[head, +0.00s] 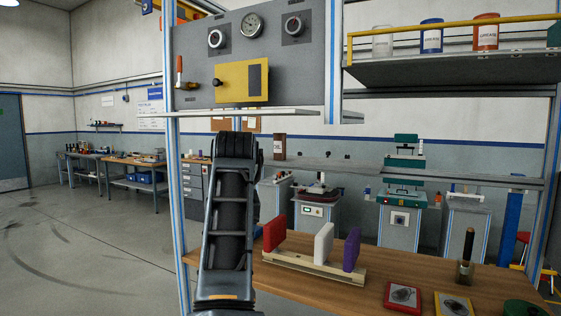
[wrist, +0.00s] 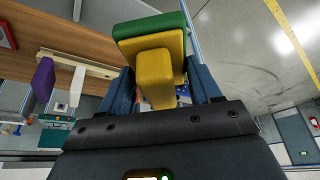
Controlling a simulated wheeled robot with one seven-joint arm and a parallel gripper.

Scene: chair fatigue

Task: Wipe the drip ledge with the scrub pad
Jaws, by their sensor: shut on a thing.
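My gripper (wrist: 160,88) is shut on the scrub pad (wrist: 150,26), which has a green layer and a yellow body with a yellow grip block between the fingers. In the head view my raised arm hides the gripper and the pad. The drip ledge (head: 275,112) is a thin pale shelf along the bottom of the grey gauge panel (head: 300,75). The top of my arm is just below the ledge in the picture. I cannot tell whether the pad touches the ledge.
A cream rack (head: 315,263) holding red (head: 274,232), white (head: 323,243) and purple (head: 351,249) pads stands on the wooden bench (head: 340,292). Framed cards and a dark-handled tool (head: 467,250) are at right. Blue-edged posts flank the panel. Open floor (head: 70,250) lies left.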

